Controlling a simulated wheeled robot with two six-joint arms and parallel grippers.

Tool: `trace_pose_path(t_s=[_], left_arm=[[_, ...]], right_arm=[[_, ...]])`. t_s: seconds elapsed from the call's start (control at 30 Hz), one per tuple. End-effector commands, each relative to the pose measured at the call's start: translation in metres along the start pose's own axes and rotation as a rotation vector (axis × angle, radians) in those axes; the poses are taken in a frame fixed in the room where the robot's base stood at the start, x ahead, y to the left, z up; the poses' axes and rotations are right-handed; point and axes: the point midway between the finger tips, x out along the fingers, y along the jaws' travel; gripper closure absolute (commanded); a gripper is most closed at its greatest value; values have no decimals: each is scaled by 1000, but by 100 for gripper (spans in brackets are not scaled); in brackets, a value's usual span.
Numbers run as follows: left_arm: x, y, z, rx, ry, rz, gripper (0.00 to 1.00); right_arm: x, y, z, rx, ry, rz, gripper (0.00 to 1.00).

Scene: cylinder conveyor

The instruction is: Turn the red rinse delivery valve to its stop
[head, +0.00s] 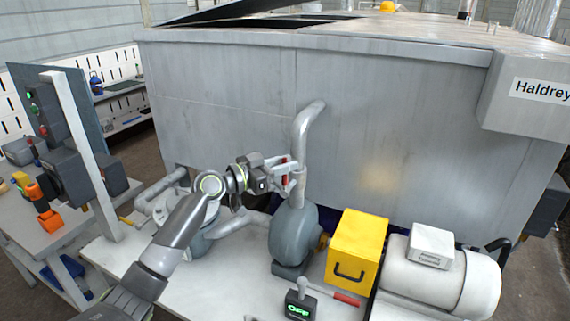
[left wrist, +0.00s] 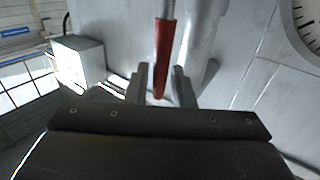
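A red valve handle (head: 284,181) sits beside the grey vertical pipe (head: 301,140) above the pump, in front of the grey machine wall. My left gripper (head: 284,174) is at this handle. In the left wrist view, the red handle (left wrist: 163,60) hangs from a grey stem, and its lower end lies between the two fingers of my left gripper (left wrist: 160,80). Narrow gaps show on both sides of the handle, so the fingers look open around it. The valve body is mostly hidden behind the gripper in the head view. My right gripper is not in view.
A grey pump (head: 293,238) stands below the gripper. A yellow box (head: 358,240) and white motor (head: 440,276) are to its right. A device with a green display (head: 299,307) and another red handle (head: 347,299) are at the front. A round gauge (left wrist: 304,25) shows in the wrist view.

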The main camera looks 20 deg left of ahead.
Motion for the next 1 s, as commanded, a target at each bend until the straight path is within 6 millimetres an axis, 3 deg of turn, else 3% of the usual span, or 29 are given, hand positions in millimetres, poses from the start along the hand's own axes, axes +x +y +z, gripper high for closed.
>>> trace_pose_path(t_s=[0.03,0.17,0.67,1.0], left_arm=[[0,0,0,0,0,0,85],[0,0,0,0,0,0,100],[2,3,0,37,-23,1,100],[14,20,2,228,-147,1,100]], right_arm=[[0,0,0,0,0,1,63],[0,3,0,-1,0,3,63],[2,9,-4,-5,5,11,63],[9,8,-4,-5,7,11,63]])
